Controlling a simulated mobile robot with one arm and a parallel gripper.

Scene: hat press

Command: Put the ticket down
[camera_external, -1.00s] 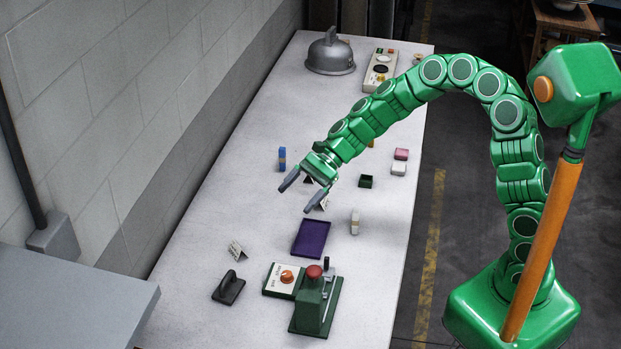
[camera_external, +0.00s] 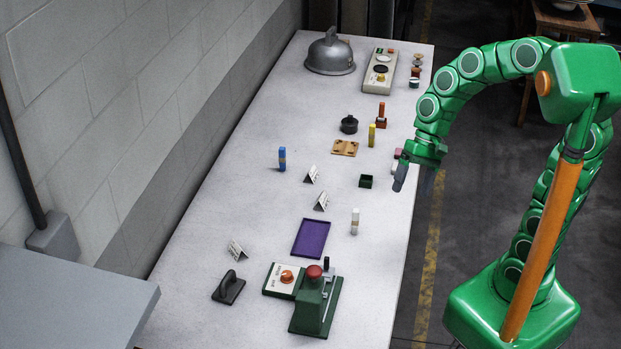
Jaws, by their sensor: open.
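My gripper (camera_external: 414,186) is open, with its dark fingers pointing down over the table's right edge. I see nothing between the fingers. I cannot single out a ticket. Small white folded cards stand on the table: one in the middle (camera_external: 311,174), one nearer (camera_external: 321,201) and one at the front left (camera_external: 237,250). A flat purple tray (camera_external: 298,252) lies in front of the middle cards and looks empty. A pink block (camera_external: 397,153) is beside my gripper, partly hidden by it.
A green press (camera_external: 314,302) and a dial box (camera_external: 276,283) stand at the front, with a black-handled stamp (camera_external: 229,290) to their left. A grey helmet (camera_external: 330,56) is at the back.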

